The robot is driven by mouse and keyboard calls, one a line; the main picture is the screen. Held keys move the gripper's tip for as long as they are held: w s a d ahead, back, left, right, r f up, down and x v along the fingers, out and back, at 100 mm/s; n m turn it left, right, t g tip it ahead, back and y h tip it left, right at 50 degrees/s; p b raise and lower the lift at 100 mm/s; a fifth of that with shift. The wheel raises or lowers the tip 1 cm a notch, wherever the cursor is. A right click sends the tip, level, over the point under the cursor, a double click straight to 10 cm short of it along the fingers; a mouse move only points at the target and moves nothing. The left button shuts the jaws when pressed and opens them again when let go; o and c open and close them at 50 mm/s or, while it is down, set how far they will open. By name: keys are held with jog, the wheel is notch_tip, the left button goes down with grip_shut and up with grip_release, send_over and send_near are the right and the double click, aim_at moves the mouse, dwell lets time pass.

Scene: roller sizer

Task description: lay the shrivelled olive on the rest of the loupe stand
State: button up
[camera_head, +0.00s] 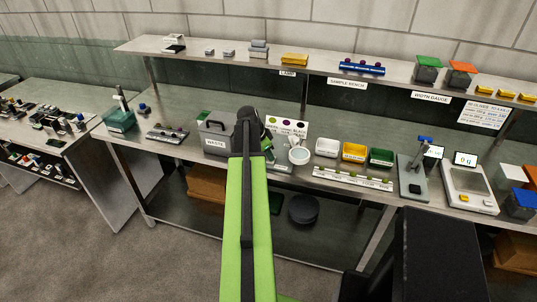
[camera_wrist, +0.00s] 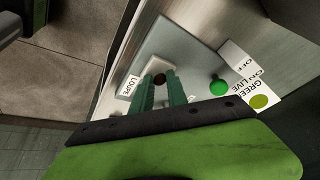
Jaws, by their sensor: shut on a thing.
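My gripper (camera_wrist: 161,84) is shut on a small dark brown olive (camera_wrist: 160,78), held between the tips of its two green fingers in the wrist view. The olive is over or on the grey plate of the loupe stand (camera_wrist: 182,52); I cannot tell whether it touches. A white label reading LOUPE (camera_wrist: 128,89) lies left of the fingers. In the head view the loupe stand (camera_head: 281,168) shows just right of my arm, beside its round pale lens (camera_head: 299,155). My arm hides the fingertips and olive there.
A grey waste bin (camera_head: 215,140) stands left of my arm. White, yellow (camera_head: 354,152) and green trays stand to the right. The colour card (camera_head: 288,126) is behind the stand and shows in the wrist view (camera_wrist: 262,98), near a green round piece (camera_wrist: 218,88).

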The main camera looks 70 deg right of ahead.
dwell(0.3)
jog(key=o, duration=0.8)
jog(key=shift+f, duration=0.1)
jog(key=shift+a, duration=0.1)
jog(key=p+v, duration=1.6)
jog(key=v, duration=0.1)
jog(key=shift+r, duration=0.2)
jog(key=shift+w, duration=0.1)
